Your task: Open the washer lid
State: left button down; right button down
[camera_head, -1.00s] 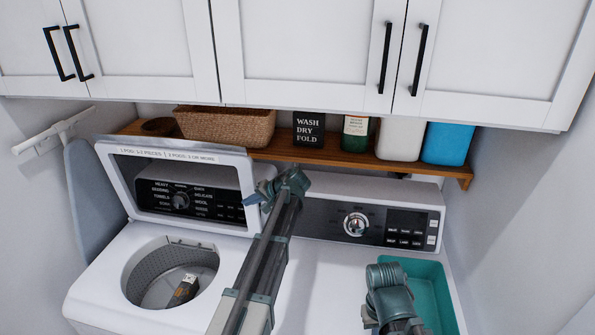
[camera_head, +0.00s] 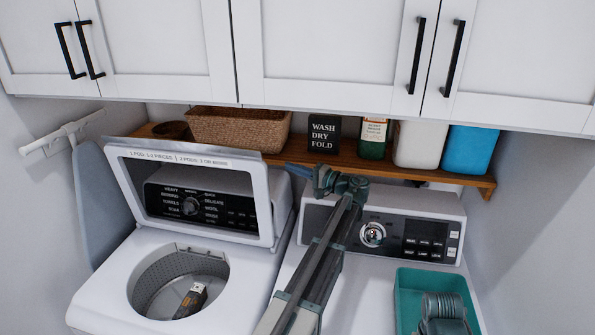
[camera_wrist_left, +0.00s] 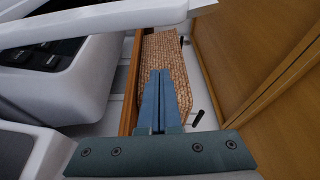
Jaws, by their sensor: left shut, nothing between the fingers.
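The washer lid (camera_head: 265,205) stands raised and open, a white frame with a clear window, leaning back before the washer's control panel. The washer (camera_head: 95,300) is at the left with its round drum opening (camera_head: 150,285) uncovered. My left gripper (camera_head: 290,168) is shut and empty, just right of the lid's upper right corner, fingers pointing left; I cannot tell whether it touches the lid. In the left wrist view its blue fingers (camera_wrist_left: 160,82) are together, with a white bar of the lid (camera_wrist_left: 100,24) at upper left. My right arm shows at lower right; its fingers are out of sight.
A dark and orange object (camera_head: 190,300) lies in the drum. A wooden shelf (camera_head: 410,173) behind holds a wicker basket (camera_head: 240,130), a black sign (camera_head: 323,133) and bottles. White cabinets (camera_head: 340,50) hang above. A teal bin (camera_head: 405,300) sits on the dryer at right.

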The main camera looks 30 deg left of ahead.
pick_arm(q)
jog(key=s+a, duration=0.3)
jog(key=a, duration=0.2)
jog(key=shift+s, duration=0.35)
jog(key=shift+f, duration=0.1)
jog(key=s+d+b, duration=0.1)
jog(key=s+d, duration=0.1)
jog(key=s, duration=0.4)
jog(key=shift+f, duration=0.35)
jog(key=w+a+r+p, duration=0.1)
jog(key=w+a, duration=0.1)
jog(key=w, duration=0.2)
jog(key=d+f, duration=0.1)
jog(key=d, duration=0.9)
jog(key=shift+s+d+b, duration=0.25)
jog(key=shift+d+b, duration=0.05)
jog(key=shift+b, duration=0.15)
